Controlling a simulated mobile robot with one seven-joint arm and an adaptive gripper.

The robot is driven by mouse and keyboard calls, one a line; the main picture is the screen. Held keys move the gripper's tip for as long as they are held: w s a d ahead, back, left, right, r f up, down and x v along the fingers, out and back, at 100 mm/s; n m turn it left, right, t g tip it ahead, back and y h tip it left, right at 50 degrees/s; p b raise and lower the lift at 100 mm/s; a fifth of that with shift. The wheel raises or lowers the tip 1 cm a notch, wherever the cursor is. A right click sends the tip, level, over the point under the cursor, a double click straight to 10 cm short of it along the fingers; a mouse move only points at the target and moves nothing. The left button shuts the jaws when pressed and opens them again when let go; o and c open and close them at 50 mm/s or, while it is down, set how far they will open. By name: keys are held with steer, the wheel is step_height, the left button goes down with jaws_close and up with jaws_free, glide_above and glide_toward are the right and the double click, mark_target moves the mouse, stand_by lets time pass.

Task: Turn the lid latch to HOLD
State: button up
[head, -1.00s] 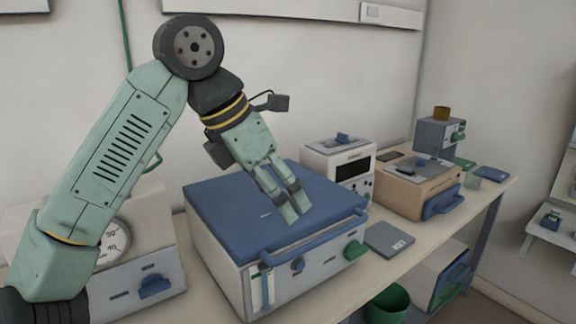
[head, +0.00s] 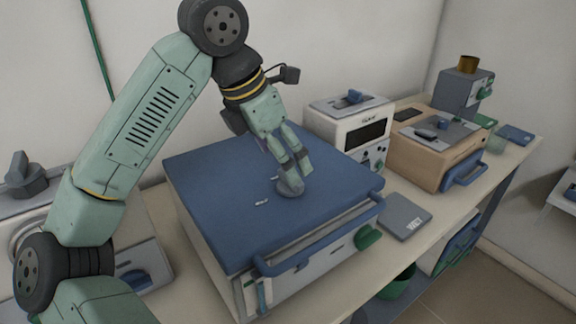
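A blue-lidded furnace (head: 225,180) stands on the bench in the middle. A rounded grey-blue knob (head: 290,187), which looks like the lid latch, sits on its lid. Two small pale marks lie on the lid left of the knob, one of them a label (head: 261,202); neither is legible. My gripper (head: 296,167) points down at the knob, its fingertips right at the knob's upper part. The fingers hide some of the knob. I cannot tell whether they touch or clamp it, or which way the latch points.
A blue handle bar (head: 320,237) and a green knob (head: 367,237) are on the furnace front. A grey plate (head: 405,216) lies to its right. A white furnace (head: 347,124) and a tan one (head: 437,155) stand beyond, each with a top knob. A grey knob (head: 27,175) shows at far left.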

steer(key=shift+p+x, duration=0.4)
steer(key=shift+x, duration=2)
steer(key=c, duration=1.1)
steer(key=shift+c, duration=0.2)
